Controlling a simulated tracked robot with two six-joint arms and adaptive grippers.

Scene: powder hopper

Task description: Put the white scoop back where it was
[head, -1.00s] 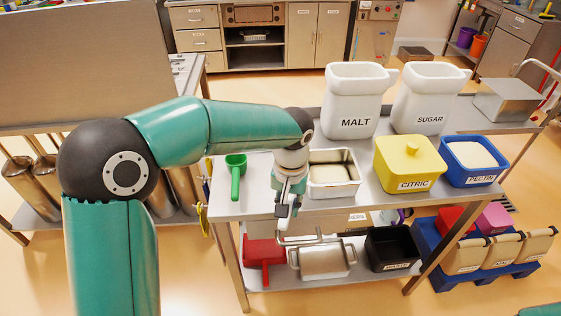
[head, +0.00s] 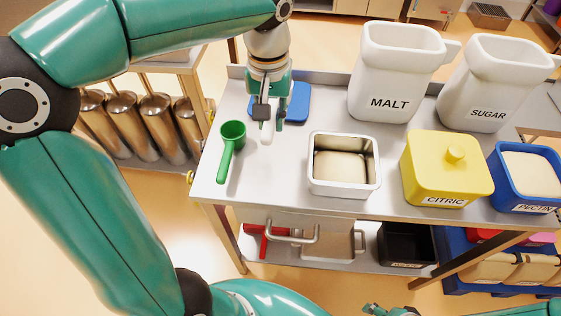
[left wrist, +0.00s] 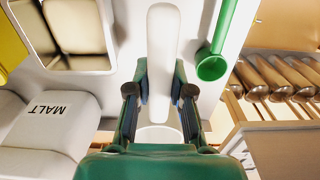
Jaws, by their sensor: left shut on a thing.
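My left gripper (head: 266,118) is over the back left part of the steel table, in front of a blue flat piece (head: 298,103). It is shut on the white scoop (head: 266,137), of which only a small part shows below the fingers. In the left wrist view the scoop's long white handle (left wrist: 163,45) runs between the fingers of my gripper (left wrist: 160,98). The far end of the scoop is mostly hidden by the gripper. A teal part at the bottom edge of the head view may be my right gripper (head: 375,308); its fingers are unclear.
A green scoop (head: 232,145) lies left of my gripper. An open steel tub (head: 345,188) with pale powder stands to the right. The MALT (head: 392,75) and SUGAR (head: 490,85) bins, the yellow CITRIC box (head: 445,170) and the blue PECTIN bin (head: 512,195) stand further right.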

